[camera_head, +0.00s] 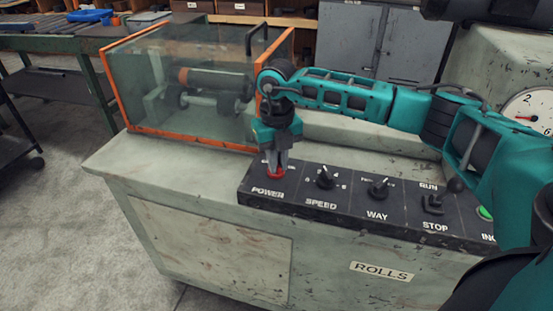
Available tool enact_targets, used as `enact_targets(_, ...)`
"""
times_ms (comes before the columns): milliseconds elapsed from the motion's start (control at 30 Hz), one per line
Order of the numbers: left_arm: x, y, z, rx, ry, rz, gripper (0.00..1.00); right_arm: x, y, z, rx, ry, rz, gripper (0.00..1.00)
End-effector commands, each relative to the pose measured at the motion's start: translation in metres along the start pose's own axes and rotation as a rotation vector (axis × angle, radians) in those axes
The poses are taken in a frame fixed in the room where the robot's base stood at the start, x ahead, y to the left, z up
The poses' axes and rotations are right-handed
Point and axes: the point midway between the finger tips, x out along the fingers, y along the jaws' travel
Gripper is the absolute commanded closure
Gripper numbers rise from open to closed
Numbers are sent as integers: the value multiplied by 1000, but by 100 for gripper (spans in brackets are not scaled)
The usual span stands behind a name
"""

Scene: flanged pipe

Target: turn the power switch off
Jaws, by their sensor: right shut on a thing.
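The power switch (274,176) is a red part above the word POWER, at the left end of the black control panel (345,212). My right gripper (276,170) points down onto it from above. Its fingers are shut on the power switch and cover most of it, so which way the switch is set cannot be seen. My right arm reaches in from the right side of the picture. My left gripper is not in view.
The panel also has a SPEED knob (325,178), a WAY knob (378,188), a RUN/STOP lever (436,202) and a green button (485,213). An orange-framed clear guard (190,80) stands behind left. A dial gauge (530,112) is at right.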

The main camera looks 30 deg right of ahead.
Motion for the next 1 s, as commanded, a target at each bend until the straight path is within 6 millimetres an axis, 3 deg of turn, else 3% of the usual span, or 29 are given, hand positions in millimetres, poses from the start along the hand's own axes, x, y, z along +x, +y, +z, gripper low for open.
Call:
enact_targets(300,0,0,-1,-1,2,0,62,-1,-1,0,-111,-2,1,100)
enact_targets(833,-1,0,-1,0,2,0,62,-1,-1,1,-133,-2,0,100)
enact_targets(867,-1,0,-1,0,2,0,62,-1,-1,1,-132,-2,0,84)
enact_targets(1000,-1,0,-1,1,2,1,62,-1,-1,0,-131,-1,0,71)
